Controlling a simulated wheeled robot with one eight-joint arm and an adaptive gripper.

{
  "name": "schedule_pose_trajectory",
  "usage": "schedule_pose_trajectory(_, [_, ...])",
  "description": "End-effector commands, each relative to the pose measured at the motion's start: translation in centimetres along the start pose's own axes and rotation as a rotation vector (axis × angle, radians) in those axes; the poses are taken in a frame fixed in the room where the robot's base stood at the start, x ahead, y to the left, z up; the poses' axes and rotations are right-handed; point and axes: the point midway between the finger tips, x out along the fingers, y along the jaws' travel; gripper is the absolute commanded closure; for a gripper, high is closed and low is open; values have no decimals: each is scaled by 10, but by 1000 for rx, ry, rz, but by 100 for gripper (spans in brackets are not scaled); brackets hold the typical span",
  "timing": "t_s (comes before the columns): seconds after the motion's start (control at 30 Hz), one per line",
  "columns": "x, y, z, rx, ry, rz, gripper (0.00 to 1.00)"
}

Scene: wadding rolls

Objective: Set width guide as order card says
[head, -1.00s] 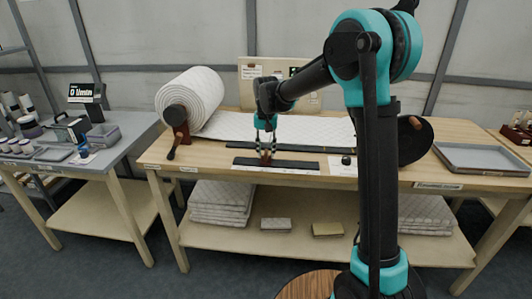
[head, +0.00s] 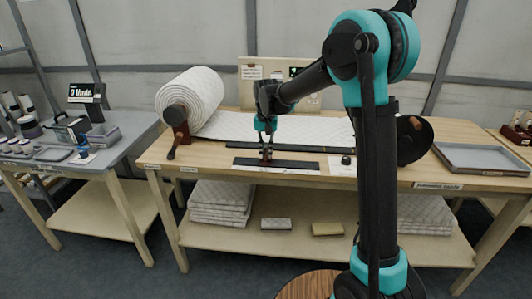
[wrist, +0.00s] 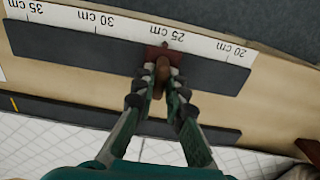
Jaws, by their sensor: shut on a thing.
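The width guide is a dark flat bar (head: 300,164) with a white centimetre scale along it, on the bench. Its red-brown slider (wrist: 152,53) has a brown upright peg (wrist: 162,72). My gripper (wrist: 162,86) is shut on this peg; it also shows over the bar in the head view (head: 266,155). In the wrist view the scale (wrist: 130,30) appears upside down, from 35 at left to 20 at right. The slider stands by the 25 cm marking; its exact line is hard to tell. White cards (head: 251,72) hang on the back board, their writing too small to read.
A wadding roll (head: 196,95) lies at the bench's left, its white sheet (head: 225,125) spread behind the guide. A second dark bar (head: 310,148) lies between. A black knob (head: 346,160) is at right, then a grey tray (head: 480,158).

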Motion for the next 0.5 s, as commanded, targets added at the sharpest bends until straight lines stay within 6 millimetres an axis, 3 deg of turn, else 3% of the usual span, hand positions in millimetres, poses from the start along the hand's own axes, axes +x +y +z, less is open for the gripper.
schedule_pose_trajectory(0.27, [0, 17, 0, 2, 0, 0, 100])
schedule_pose_trajectory(0.5, [0, 74, 0, 7, 0, 0, 100])
